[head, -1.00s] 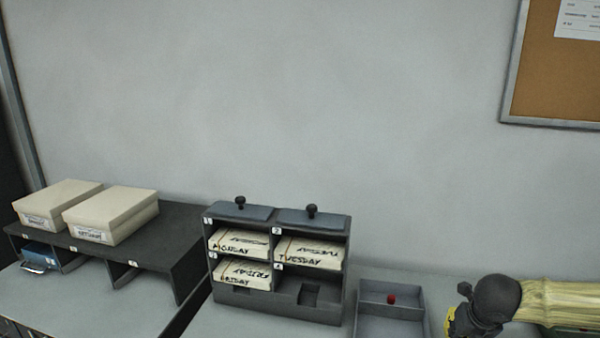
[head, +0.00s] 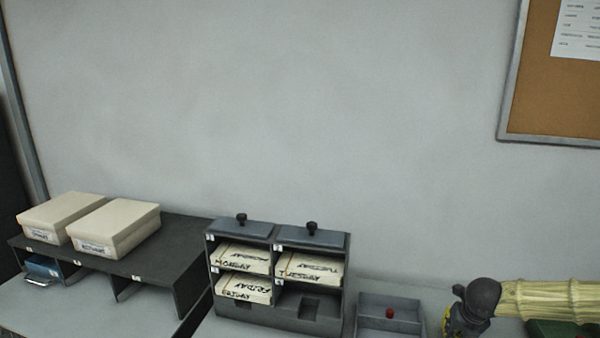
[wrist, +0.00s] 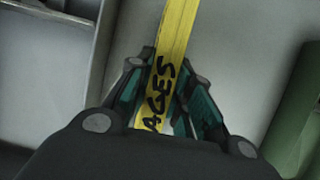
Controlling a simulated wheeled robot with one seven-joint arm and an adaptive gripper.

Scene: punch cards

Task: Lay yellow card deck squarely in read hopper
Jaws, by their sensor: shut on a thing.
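The yellow card deck (wrist: 178,35) is held on edge between the two fingers of my gripper (wrist: 168,72) in the wrist view. Black letters reading "AGES" show on its edge; the rest of the writing is hidden. In the head view my gripper is at the bottom right, mostly cut off, with only a sliver of yellow beside it. Below the deck in the wrist view is a plain pale grey surface. I cannot tell for sure which thing is the read hopper.
A grey open tray (head: 407,301) with a small red object (head: 389,313) lies left of my arm. A rack (head: 292,322) holds cream decks in three compartments; its lower right one is empty. Cream boxes (head: 118,229) stand far left. A green object (wrist: 305,105) is close right.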

